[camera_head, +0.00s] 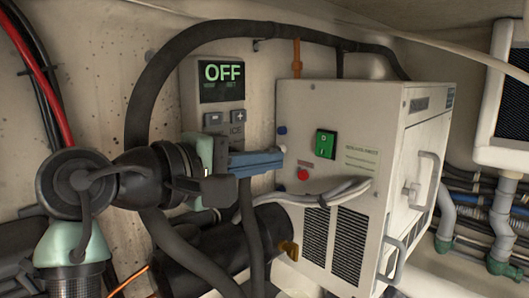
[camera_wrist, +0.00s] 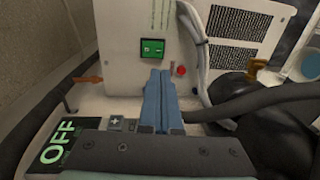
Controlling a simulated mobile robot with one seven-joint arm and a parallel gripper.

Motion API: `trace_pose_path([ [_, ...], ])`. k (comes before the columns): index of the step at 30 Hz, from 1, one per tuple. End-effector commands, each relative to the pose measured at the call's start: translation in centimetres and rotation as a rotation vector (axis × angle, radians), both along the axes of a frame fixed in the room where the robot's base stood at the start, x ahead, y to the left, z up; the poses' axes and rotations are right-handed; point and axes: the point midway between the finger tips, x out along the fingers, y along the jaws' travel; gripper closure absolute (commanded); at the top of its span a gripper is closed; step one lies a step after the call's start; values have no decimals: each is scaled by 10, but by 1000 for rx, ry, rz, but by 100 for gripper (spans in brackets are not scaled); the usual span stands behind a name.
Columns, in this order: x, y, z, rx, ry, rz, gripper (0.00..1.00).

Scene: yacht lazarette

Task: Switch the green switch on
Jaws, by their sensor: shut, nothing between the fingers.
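The green switch (camera_head: 325,144) is a rocker in a dark frame on the side of a white box unit (camera_head: 395,100). It also shows in the wrist view (camera_wrist: 152,48), just beyond my fingertips. My gripper (camera_head: 282,150) has blue fingers closed together with nothing between them. The fingers point at the white panel, to the left of the switch in the head view, and appear apart from it. A wall display (camera_head: 222,74) reads OFF in green. The display also shows at lower left in the wrist view (camera_wrist: 57,142).
A red button (camera_head: 303,174) sits below and left of the switch. Grey cables (camera_head: 325,193) run under it across the vents. A thick black hose (camera_head: 150,90) arches over my arm, and a dark cylinder (camera_head: 225,245) lies below. Pipes (camera_head: 500,220) stand at right.

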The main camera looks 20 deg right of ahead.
Motion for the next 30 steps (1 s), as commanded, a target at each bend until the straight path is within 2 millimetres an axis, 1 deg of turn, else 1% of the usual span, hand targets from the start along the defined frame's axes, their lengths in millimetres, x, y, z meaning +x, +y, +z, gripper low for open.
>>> trace_pose_path([
  [1,3,-12,3,0,3,-5,100],
  [3,8,-26,1,1,4,-4,100],
  [9,21,-65,-4,1,3,-3,100],
  [15,31,-90,-8,1,1,-2,100],
  [21,34,-98,-12,0,0,1,100],
  [30,34,-98,-13,-2,-1,0,100],
])
